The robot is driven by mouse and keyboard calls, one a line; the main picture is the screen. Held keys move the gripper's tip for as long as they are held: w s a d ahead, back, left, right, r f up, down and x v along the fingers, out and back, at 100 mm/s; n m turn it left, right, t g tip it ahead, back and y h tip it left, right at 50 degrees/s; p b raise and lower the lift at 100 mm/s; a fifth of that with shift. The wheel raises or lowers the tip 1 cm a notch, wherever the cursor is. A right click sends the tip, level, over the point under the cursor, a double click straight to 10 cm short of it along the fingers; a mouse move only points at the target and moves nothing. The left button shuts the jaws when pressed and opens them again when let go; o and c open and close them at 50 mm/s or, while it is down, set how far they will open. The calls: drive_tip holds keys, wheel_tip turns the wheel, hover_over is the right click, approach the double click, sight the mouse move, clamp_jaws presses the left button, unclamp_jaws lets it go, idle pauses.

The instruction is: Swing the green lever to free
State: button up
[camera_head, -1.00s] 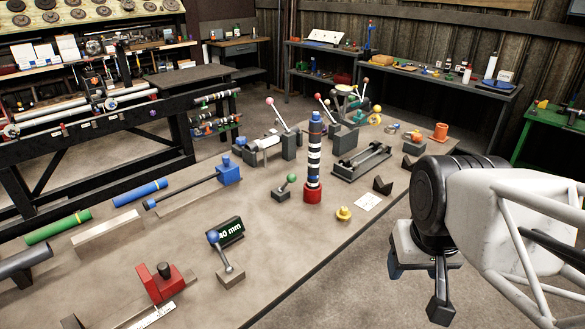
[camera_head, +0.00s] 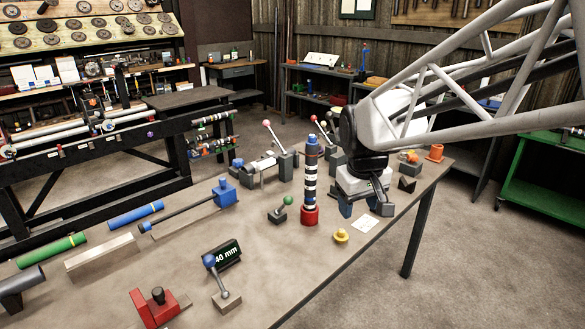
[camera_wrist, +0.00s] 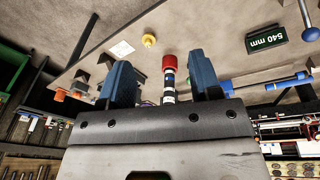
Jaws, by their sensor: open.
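The green lever (camera_head: 287,201) has a green ball on a short rod. It leans up to the right from a small dark base (camera_head: 277,216) on the table, just left of the striped upright shaft stack (camera_head: 310,185). My gripper (camera_head: 366,210) is open and empty over the table, right of the stack and apart from the lever. In the wrist view my gripper's blue fingers (camera_wrist: 161,60) are spread, with the striped stack (camera_wrist: 169,75) visible between them. I cannot make out the green lever in the wrist view.
The stack with its red base stands between my gripper and the lever. A yellow knob (camera_head: 341,236) and a white card (camera_head: 366,223) lie near the table's right edge.

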drive_tip(key=w+a+f+n, duration=0.2)
drive_tip(key=w+a, duration=0.2)
drive_tip(key=w, duration=0.4)
drive_tip(key=w+a+f+n, duration=0.1)
drive_tip(key=w+a+f, duration=0.15)
drive_tip(key=w, duration=0.45)
drive_tip(key=n+g, duration=0.1)
drive_tip(key=n, duration=0.3)
hover_over(286, 203)
drive_tip(key=w, duration=0.2)
drive_tip(key=shift+h, duration=0.3)
drive_tip(key=f, duration=0.8)
drive_tip(key=shift+s+a+f, duration=0.2)
drive_tip(key=shift+a+f, duration=0.1)
drive_tip(key=shift+a, duration=0.05)
drive_tip(key=shift+w+d+f, duration=0.1)
drive_tip(key=shift+f, duration=1.2)
drive_tip(key=shift+w+d+f, duration=0.1)
drive_tip(key=shift+w+f, duration=0.05)
drive_tip(key=shift+f, duration=1.15)
drive_tip(key=shift+w+d+f, duration=0.1)
drive_tip(key=shift+f, duration=1.2)
clamp_jaws()
